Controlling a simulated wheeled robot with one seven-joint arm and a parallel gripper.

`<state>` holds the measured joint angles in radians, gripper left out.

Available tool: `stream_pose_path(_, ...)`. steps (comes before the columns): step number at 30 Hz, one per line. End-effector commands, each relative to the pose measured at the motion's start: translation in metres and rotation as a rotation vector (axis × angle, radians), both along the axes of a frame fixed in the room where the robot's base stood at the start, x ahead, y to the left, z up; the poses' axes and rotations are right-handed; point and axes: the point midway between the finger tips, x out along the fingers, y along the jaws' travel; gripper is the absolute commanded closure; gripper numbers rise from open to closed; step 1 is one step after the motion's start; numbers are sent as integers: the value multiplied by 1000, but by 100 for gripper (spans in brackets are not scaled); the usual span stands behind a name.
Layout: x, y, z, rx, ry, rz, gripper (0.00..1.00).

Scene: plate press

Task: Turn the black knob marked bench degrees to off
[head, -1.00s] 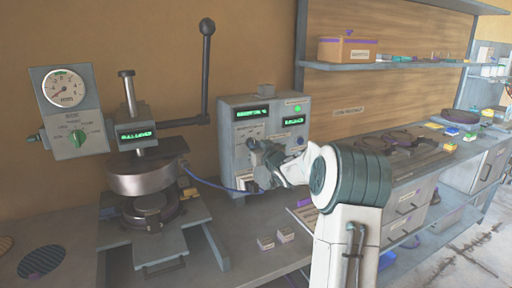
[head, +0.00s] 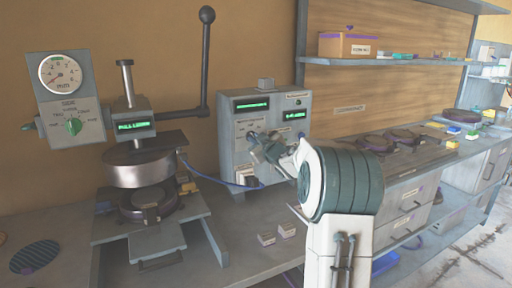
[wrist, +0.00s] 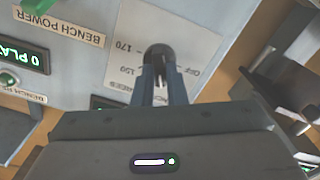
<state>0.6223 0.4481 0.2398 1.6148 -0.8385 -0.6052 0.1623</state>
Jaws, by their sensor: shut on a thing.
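The black knob (wrist: 159,54) sits on a pale dial plate (wrist: 196,42) on the front of the grey control box (head: 232,158). In the wrist view the plate appears upside down, with OFF, 150 and 170 readable around the knob. My gripper (wrist: 162,75) is shut on the knob, one finger on each side; the fingers hide part of it. The knob's pointer direction is hard to tell.
A label reading BENCH POWER (wrist: 58,26) and green displays are beside the dial. The press (head: 145,168) with its tall lever (head: 205,60) stands left of the box. Two small blocks (head: 277,234) lie on the bench in front.

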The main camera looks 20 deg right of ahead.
Motion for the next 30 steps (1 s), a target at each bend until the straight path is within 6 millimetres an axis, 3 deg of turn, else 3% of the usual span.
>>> stream_pose_path(30,0,2,-7,-923,-30,0,100)
